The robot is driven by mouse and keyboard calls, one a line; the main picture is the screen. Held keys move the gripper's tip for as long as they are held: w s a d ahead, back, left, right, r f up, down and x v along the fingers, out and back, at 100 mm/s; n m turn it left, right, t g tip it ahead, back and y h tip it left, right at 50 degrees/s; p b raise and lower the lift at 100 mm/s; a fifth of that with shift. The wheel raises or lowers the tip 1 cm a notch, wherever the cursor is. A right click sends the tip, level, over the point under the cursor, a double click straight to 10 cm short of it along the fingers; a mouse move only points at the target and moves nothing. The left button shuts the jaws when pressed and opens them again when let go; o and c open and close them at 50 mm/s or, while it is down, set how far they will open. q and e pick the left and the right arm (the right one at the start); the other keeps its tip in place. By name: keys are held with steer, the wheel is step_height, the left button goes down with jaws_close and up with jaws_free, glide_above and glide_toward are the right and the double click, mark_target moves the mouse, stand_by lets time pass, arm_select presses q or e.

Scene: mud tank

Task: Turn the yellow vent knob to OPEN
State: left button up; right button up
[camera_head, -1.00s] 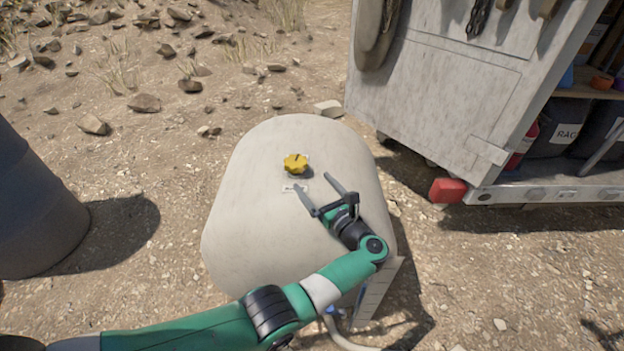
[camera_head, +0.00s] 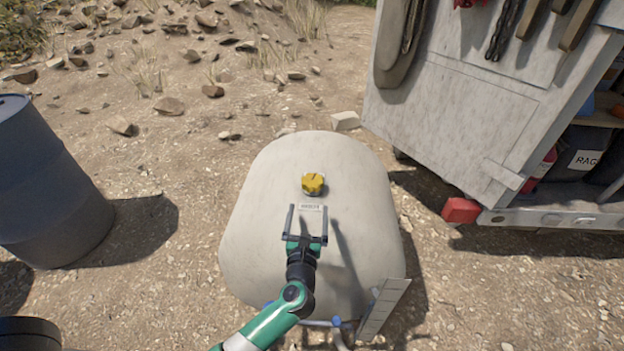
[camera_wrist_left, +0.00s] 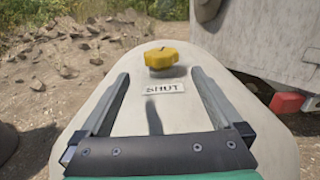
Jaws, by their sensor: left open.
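The yellow vent knob (camera_head: 313,183) stands on top of the pale tank (camera_head: 255,210), toward its far end. A small label (camera_head: 311,207) lies on the tank just in front of the knob; in the left wrist view the label (camera_wrist_left: 164,88) reads SHUT. My left gripper (camera_head: 307,207) is open and empty, its two fingers pointing at the knob from the near side. In the left wrist view the knob (camera_wrist_left: 161,58) sits beyond the fingertips, between their lines, with nothing touching it. My right gripper is not in view.
A dark blue barrel (camera_head: 45,180) stands on the left. A pale vehicle or trailer body (camera_head: 455,95) with a red lamp (camera_head: 461,210) stands on the right. A white panel (camera_head: 383,308) rises at the tank's near right corner. The tank top around the knob is clear.

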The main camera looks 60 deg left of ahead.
mark_target(312, 188)
arm_select(q)
steer(key=b+x, duration=0.4)
steer(key=x, duration=0.7)
steer(key=shift+f, duration=0.15)
steer(key=shift+w+a, duration=0.25)
steer(key=shift+a, duration=0.05)
steer(key=c, duration=1.2)
steer(key=n+g+b, duration=0.1)
steer(key=g+y+b, duration=0.1)
steer(key=b, duration=0.1)
steer(key=n+g+b, duration=0.1)
steer(key=b, duration=0.1)
steer(key=shift+w+d+f+n+g+y, duration=0.15)
steer(key=shift+w+f+n+g+y, duration=0.15)
steer(key=shift+g+y, duration=0.1)
steer(key=shift+r+g, duration=0.2)
steer(key=shift+g, duration=0.1)
steer(key=shift+s+r+n, duration=0.15)
steer(key=shift+n, duration=0.15)
